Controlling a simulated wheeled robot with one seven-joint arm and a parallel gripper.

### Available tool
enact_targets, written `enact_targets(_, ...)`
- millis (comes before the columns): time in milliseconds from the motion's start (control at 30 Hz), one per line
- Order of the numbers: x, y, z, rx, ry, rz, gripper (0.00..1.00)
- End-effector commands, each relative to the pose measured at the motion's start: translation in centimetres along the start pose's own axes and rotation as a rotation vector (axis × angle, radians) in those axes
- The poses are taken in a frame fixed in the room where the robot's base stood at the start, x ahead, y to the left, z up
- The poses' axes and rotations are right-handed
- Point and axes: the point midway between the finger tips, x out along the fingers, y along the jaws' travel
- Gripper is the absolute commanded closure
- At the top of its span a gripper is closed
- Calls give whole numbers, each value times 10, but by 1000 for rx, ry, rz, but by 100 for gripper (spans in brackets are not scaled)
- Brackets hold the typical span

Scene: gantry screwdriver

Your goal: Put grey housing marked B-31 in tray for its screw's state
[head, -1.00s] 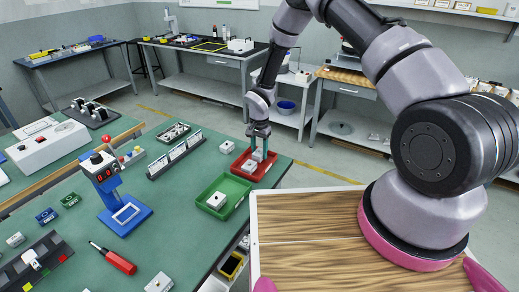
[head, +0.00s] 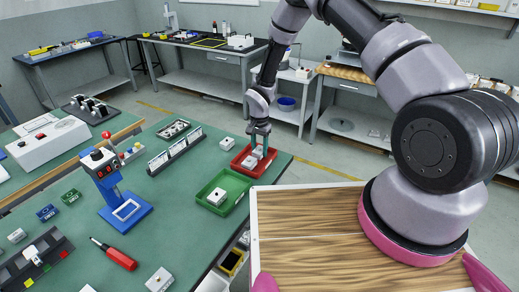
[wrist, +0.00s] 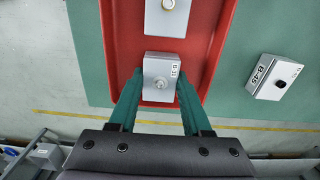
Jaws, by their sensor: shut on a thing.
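A grey housing (wrist: 160,82) with a screw on its top sits between my fingers in the wrist view; its label ends in 31, and its first letter is hard to read. My gripper (wrist: 157,98) is shut on its two sides. The held housing is over or inside the red tray (wrist: 209,40); I cannot tell if it touches the floor. In the head view, my gripper (head: 259,146) reaches down into the red tray (head: 245,168) at the table's far right. A second grey housing (wrist: 167,18) lies in the same tray, ahead of the held one.
A green tray (head: 233,204) with one housing (head: 217,197) stands nearer to me. A housing marked B-45 (wrist: 274,77) lies on the table outside the red tray. A blue stand (head: 124,209), a rack (head: 175,150) and a red screwdriver (head: 121,259) occupy the table's left part.

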Motion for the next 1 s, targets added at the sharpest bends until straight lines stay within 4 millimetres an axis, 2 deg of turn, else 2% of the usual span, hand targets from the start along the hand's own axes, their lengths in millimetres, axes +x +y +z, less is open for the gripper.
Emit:
enact_targets(33,0,0,0,0,0,0,100)
enact_targets(67,0,0,0,0,0,0,40)
enact_targets(100,0,0,0,0,0,0,25)
enact_targets(133,0,0,0,0,0,0,16)
enact_targets(433,-1,0,0,0,0,-1,16)
enact_targets(533,-7,-1,0,-1,1,-2,16)
enact_targets(1000,-92,-1,-1,1,2,-3,16)
